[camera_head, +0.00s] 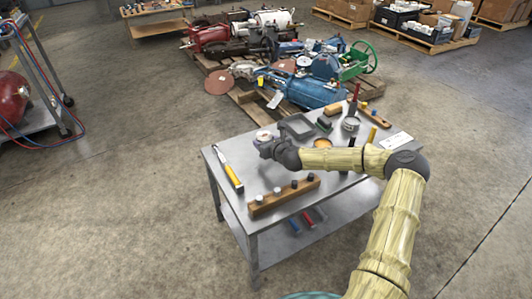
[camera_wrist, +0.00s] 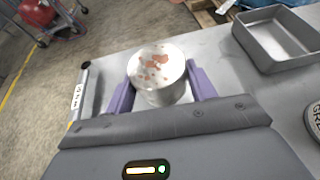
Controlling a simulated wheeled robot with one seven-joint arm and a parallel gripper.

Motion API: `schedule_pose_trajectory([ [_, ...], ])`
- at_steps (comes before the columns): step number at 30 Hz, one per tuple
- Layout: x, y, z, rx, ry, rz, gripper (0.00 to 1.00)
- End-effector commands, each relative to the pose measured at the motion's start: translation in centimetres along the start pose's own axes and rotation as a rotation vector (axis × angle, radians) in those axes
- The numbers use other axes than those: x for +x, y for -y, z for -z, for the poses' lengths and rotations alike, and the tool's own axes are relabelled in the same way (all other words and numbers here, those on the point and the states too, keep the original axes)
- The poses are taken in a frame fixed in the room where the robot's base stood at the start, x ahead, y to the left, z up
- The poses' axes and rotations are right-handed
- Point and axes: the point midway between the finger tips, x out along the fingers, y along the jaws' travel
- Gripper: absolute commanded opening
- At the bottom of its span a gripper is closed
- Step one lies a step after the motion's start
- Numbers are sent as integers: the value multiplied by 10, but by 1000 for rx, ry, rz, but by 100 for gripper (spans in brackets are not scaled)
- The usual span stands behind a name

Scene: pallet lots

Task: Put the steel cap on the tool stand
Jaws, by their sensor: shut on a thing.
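My gripper (camera_wrist: 160,90) is shut on a short pale metal cylinder with rusty patches on its round top, which looks like the steel cap (camera_wrist: 157,66). The purple fingers press on its two sides. In the head view my gripper (camera_head: 264,142) holds the cap (camera_head: 263,134) over the table's far left part, and I cannot tell whether it touches the table. A long wooden block (camera_head: 284,196) with several dark and grey round pieces on top lies at the table's front. It may be the tool stand; I cannot be sure.
The metal table (camera_head: 225,157) carries a yellow-handled tool (camera_head: 234,178) at left and a grey tray (camera_head: 297,127) behind my gripper. Tins, a second wooden piece (camera_head: 373,113) and a white card (camera_head: 397,140) crowd the right. Bare tabletop lies between my gripper and the front block.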

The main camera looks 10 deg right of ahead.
Motion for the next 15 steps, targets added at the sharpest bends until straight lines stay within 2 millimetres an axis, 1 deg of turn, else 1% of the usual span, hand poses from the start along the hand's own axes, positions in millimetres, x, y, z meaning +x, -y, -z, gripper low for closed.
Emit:
schedule_pose_trajectory([
  [9,18,0,43,1,-1,0,25],
  [12,19,0,46,0,1,0,25],
  [15,19,0,45,0,1,0,25],
])
